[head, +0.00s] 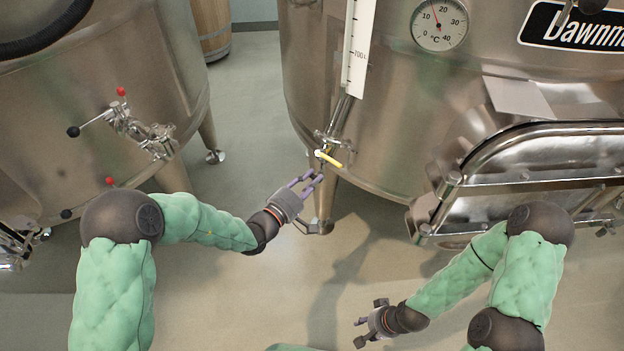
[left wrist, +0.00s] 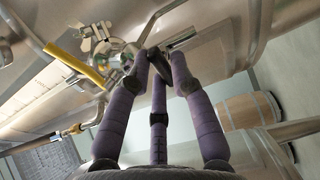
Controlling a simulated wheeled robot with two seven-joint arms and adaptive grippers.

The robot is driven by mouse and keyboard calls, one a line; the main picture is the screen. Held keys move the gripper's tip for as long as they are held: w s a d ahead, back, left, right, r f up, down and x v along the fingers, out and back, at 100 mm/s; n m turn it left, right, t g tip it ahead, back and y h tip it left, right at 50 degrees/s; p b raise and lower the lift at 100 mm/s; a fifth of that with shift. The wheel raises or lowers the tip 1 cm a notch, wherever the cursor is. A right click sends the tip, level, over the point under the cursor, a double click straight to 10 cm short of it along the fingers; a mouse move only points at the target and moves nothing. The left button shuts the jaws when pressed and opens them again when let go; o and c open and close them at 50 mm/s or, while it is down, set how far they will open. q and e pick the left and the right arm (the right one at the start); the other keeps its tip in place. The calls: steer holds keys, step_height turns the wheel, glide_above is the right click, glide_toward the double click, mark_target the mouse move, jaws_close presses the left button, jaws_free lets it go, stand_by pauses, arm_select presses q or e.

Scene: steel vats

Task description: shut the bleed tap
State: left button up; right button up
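A small tap with a yellow lever (head: 330,158) sits at the foot of the level gauge on the middle vat; I take it for the bleed tap. Its lever points right and slightly down, at an angle to the gauge tube. In the left wrist view the yellow lever (left wrist: 75,65) lies left of the fingers, beside a steel fitting. My right gripper (head: 358,332) is open and empty, low over the floor.
The middle vat (head: 400,120) carries a gauge scale (head: 358,45), a dial thermometer (head: 439,24) and a hatch (head: 540,180) at right. A left vat (head: 100,70) has valves with red and black knobs. A wooden barrel (head: 211,28) stands behind. Floor between the vats is clear.

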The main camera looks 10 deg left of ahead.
arm_select(q)
steer(key=shift+s+f, duration=0.15)
steer(key=shift+p+v, duration=0.45)
steer(key=shift+v, duration=1.75)
steer(key=v, duration=0.4)
steer(key=shift+s+a, duration=0.1)
steer(key=shift+a, duration=0.05)
